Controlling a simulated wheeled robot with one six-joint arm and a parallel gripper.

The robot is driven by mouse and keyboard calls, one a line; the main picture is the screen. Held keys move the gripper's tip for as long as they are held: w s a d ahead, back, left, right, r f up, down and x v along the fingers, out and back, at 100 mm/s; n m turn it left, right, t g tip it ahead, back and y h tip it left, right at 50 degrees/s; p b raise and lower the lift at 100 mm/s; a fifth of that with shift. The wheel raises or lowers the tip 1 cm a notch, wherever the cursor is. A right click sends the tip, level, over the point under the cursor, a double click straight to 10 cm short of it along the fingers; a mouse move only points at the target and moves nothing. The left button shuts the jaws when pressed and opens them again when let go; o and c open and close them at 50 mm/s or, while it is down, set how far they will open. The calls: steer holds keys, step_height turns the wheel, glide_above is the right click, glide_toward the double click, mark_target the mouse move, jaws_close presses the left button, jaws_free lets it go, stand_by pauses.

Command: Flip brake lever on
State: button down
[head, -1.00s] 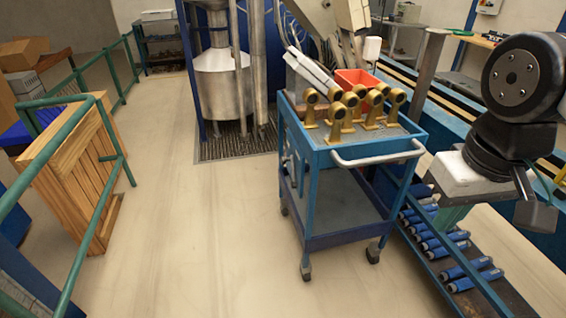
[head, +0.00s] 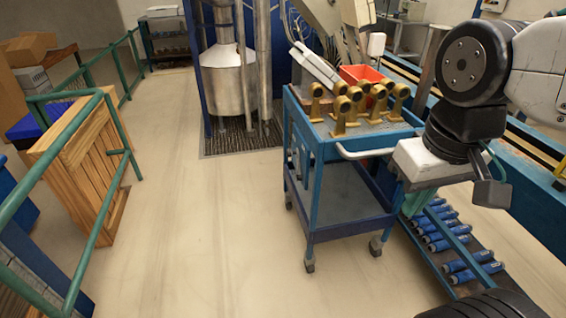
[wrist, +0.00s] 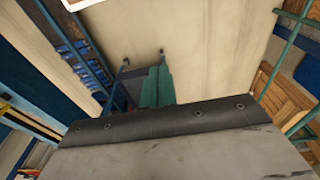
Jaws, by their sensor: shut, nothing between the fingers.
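I cannot make out a brake lever in either view. The blue wheeled cart (head: 318,205) stands at the centre right of the head view, with a pale handle (head: 375,153) along its near top edge. My gripper (head: 413,206) hangs beside the cart's right near corner; its white body covers the handle's right end, and I cannot tell whether they touch. Its green fingers are partly hidden in the head view. In the wrist view my gripper (wrist: 157,88) shows its green fingers together and empty, above the floor.
Several brass-coloured parts (head: 340,112) and a red bin (head: 360,75) sit on the cart's top. Blue cylinders (head: 472,268) lie on a low rack at right. A green railing (head: 75,130) and wooden crate (head: 75,165) stand at left. The floor between is clear.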

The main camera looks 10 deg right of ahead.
mark_target(289, 156)
steer(key=shift+w, duration=0.1)
steer(key=w+a+f+t, duration=0.2)
steer(key=w+f+t, duration=0.1)
steer(key=w, duration=1.2)
steer(key=w+a+f+t, duration=0.1)
steer(key=w+f+t, duration=0.25)
steer(key=w, duration=1.25)
steer(key=w+a+f+m+t, duration=0.1)
steer(key=w+f+t, duration=0.3)
steer(key=w+f, duration=1)
step_height(289, 156, down, 18)
steer(key=w+t+h, duration=0.2)
steer(key=t, duration=0.4)
steer(key=shift+w+a+r, duration=0.15)
steer(key=shift+w+r, duration=0.1)
steer(key=shift+w, duration=0.05)
steer(key=w, duration=0.4)
steer(key=w+d, duration=0.1)
steer(key=w, duration=0.9)
steer(key=shift+d, duration=0.35)
